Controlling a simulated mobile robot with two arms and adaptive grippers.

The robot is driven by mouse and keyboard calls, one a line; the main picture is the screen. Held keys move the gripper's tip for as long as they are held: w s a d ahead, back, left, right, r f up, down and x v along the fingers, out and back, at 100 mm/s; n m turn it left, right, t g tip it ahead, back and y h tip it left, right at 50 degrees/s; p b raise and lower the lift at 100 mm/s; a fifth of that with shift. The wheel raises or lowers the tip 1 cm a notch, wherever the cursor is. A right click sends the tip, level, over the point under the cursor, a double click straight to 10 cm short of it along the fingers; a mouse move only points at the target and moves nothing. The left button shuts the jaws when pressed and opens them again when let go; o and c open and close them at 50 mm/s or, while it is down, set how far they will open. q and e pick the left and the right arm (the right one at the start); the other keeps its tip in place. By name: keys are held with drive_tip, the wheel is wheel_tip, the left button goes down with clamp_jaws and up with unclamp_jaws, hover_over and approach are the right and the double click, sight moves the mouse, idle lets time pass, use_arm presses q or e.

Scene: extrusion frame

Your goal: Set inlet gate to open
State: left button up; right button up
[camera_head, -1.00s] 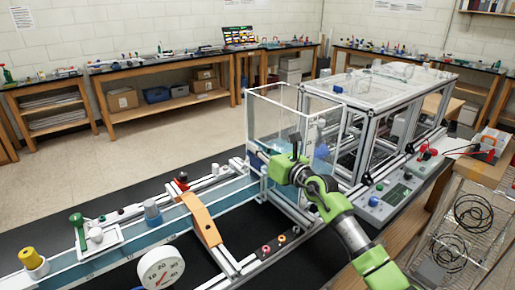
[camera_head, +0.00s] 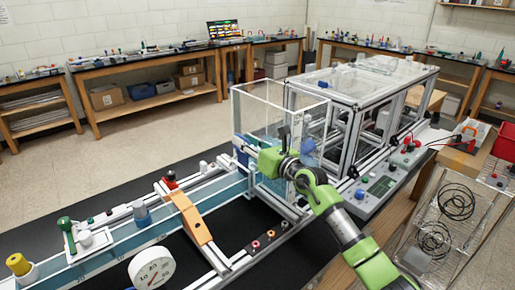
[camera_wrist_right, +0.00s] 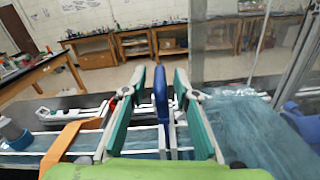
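A blue upright plate (camera_wrist_right: 160,105), which looks like the inlet gate, stands in the right wrist view at the channel's tank end. My right gripper (camera_wrist_right: 158,76) has its two green-grey fingers on either side of this plate, with a visible gap on both sides. In the head view my right gripper (camera_head: 243,150) reaches leftward at the near left corner of the clear tank (camera_head: 262,100). The gate itself is mostly hidden there. The blue water channel (camera_head: 160,221) runs from the tank to the lower left. My left gripper is out of view.
An orange bridge piece (camera_head: 190,219) spans the channel. A round dial gauge (camera_head: 152,268) stands in front of it. The aluminium-framed enclosure (camera_head: 350,100) stands right of the tank. A control box (camera_head: 381,187) lies near the table's right edge.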

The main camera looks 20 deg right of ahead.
drive_tip(key=v, duration=1.1)
drive_tip(key=shift+s, duration=0.15)
